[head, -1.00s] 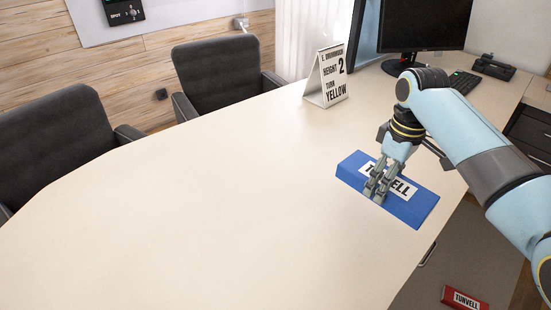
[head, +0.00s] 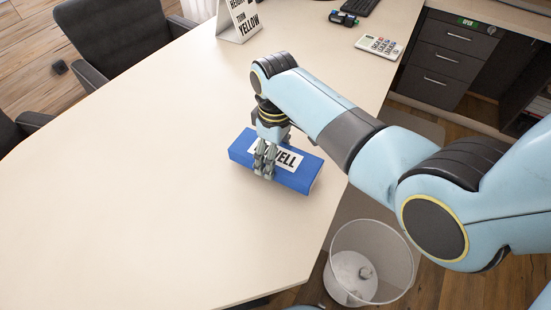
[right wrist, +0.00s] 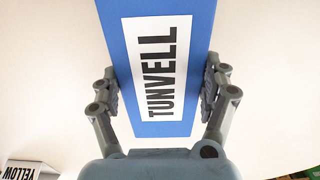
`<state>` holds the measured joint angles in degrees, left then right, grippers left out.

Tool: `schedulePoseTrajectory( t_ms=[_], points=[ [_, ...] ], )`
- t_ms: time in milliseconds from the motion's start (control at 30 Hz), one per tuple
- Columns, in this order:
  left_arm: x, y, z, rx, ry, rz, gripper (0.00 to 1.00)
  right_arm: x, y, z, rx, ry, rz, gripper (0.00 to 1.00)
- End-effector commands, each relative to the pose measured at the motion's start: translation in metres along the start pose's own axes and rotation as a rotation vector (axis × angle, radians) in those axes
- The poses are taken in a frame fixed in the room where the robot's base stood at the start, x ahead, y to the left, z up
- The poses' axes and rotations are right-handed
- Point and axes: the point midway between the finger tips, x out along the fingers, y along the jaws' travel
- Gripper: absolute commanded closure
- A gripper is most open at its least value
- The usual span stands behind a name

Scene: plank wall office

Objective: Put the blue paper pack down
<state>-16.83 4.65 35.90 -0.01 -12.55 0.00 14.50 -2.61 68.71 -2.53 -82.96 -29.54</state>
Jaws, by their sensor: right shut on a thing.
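The blue paper pack (head: 294,177), a flat block with a white TUNVELL label, is over the cream table top (head: 130,190) near its right edge. My right gripper (head: 264,170) comes down on it from above, its fingers across the pack's middle. In the right wrist view the fingers (right wrist: 161,88) press on the two long sides of the pack (right wrist: 155,133). The pack lies about level; whether its underside touches the table cannot be told. My left gripper is not in view.
A folded sign (head: 238,22) stands at the table's back. A calculator (head: 379,46) and a dark device (head: 343,18) lie at the back right. A clear waste bin (head: 402,268) stands on the floor past the right edge. The table's left and front are free.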

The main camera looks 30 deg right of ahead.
Motion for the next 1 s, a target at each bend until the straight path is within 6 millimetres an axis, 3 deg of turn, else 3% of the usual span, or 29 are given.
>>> schedulePoseTrajectory(
  t_ms=[167, 500, 533, 700, 1000],
  points=[
    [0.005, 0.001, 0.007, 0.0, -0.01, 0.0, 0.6, 0.024, 0.001, 0.0, 0.0, -0.001, 0.0, 0.72],
    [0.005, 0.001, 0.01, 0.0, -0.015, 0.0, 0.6, 0.027, 0.001, 0.0, 0.001, 0.0, 0.001, 0.72],
    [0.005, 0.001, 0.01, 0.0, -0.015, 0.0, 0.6, 0.028, 0.001, 0.001, 0.001, -0.001, 0.0, 0.19],
    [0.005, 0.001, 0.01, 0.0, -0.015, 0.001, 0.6, 0.028, 0.001, 0.001, 0.001, -0.001, 0.0, 0.0],
    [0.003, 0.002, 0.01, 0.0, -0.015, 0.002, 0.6, 0.025, 0.001, 0.001, 0.001, 0.0, 0.0, 0.0]
  ],
)
